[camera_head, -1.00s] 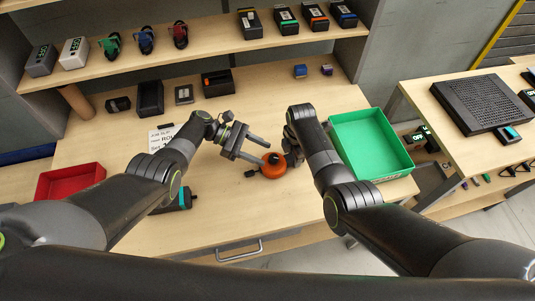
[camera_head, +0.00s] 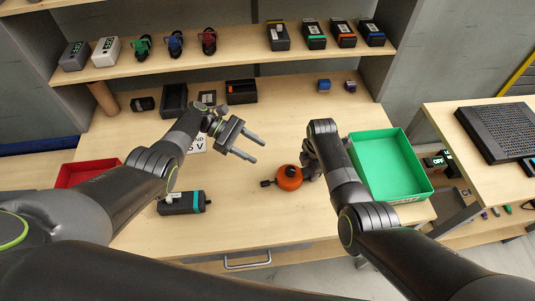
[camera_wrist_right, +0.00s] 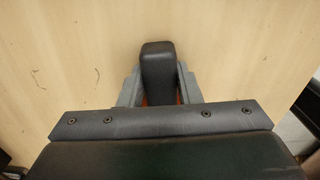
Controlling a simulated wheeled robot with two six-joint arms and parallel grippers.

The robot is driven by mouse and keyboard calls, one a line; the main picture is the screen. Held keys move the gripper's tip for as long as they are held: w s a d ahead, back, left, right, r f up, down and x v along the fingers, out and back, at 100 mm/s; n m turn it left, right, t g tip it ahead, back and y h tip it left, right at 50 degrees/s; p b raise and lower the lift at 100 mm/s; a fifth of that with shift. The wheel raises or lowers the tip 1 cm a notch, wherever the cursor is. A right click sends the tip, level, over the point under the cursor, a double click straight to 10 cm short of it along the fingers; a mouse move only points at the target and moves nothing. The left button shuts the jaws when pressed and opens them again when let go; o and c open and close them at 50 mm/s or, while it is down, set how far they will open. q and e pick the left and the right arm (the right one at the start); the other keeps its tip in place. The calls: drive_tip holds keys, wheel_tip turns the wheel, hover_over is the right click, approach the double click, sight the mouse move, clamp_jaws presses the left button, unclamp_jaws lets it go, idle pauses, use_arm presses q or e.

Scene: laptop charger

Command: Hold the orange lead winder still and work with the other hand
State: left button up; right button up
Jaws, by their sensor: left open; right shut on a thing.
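The orange lead winder (camera_head: 289,179) sits on the table right of centre, with a small dark plug (camera_head: 266,184) sticking out on its left. My right gripper (camera_head: 306,172) is shut on the winder from its right side. In the right wrist view, only slivers of orange (camera_wrist_right: 147,101) show beside a dark block between the fingers; most of the winder is hidden. My left gripper (camera_head: 251,149) is open and empty above the table, up and left of the winder, apart from it.
A green tray (camera_head: 428,187) stands right of my right arm. A red tray (camera_head: 88,170) is at the left. A dark charger box with a teal end (camera_head: 180,203) lies at the front left. Small boxes stand along the back and on the shelf (camera_head: 240,58). The front middle is clear.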

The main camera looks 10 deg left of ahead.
use_arm(q)
drive_tip(key=d+m+g+y, duration=0.1)
drive_tip(key=d+m, duration=0.1)
drive_tip(key=m, duration=0.4)
drive_tip(key=m+t+y, duration=0.3)
drive_tip(key=m+y, duration=0.5)
drive_tip(key=m, duration=2.1)
approach(290, 169)
drive_tip(key=x, duration=0.9)
drive_tip(key=shift+r, duration=0.1)
drive_tip(key=shift+c, duration=0.3)
